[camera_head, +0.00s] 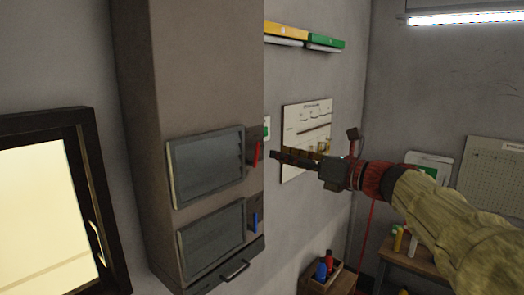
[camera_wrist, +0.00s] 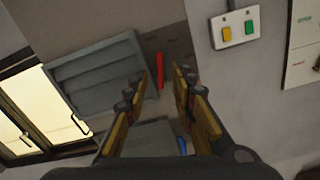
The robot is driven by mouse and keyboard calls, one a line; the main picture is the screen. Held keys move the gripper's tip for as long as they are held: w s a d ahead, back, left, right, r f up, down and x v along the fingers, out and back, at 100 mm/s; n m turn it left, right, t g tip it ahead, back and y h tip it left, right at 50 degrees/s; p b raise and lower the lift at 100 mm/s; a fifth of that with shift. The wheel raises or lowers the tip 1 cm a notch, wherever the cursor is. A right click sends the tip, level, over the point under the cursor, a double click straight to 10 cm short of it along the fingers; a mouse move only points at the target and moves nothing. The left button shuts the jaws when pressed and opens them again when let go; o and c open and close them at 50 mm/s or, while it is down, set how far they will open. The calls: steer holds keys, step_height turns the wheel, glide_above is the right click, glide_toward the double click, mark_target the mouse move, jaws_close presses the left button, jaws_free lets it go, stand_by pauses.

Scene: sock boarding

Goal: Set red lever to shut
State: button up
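The red lever (camera_head: 256,153) is on the right side of a tall grey-brown cabinet (camera_head: 205,60), beside the upper grey louvred panel (camera_head: 207,166). In the wrist view the red lever (camera_wrist: 160,70) stands nearly upright, seen between my fingertips. My gripper (camera_head: 275,155) is just right of the lever in the head view, pointing left at it. In the wrist view my gripper (camera_wrist: 162,85) has its fingers spread apart with nothing held. I cannot tell whether a finger touches the lever.
A blue lever (camera_head: 254,221) sits below, beside the lower louvred panel (camera_head: 213,235). A switch plate (camera_wrist: 236,28) with yellow and green buttons is on the wall to the right. A framed window (camera_head: 50,200) is at left. A small crate with bottles (camera_head: 322,272) stands below my arm.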

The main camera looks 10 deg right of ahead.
mark_target(259, 149)
steer(key=p+x, duration=0.1)
steer(key=x, duration=0.6)
steer(key=shift+w+a+p, duration=0.2)
steer(key=shift+w+p, duration=0.05)
steer(key=shift+p, duration=0.1)
jaws_close()
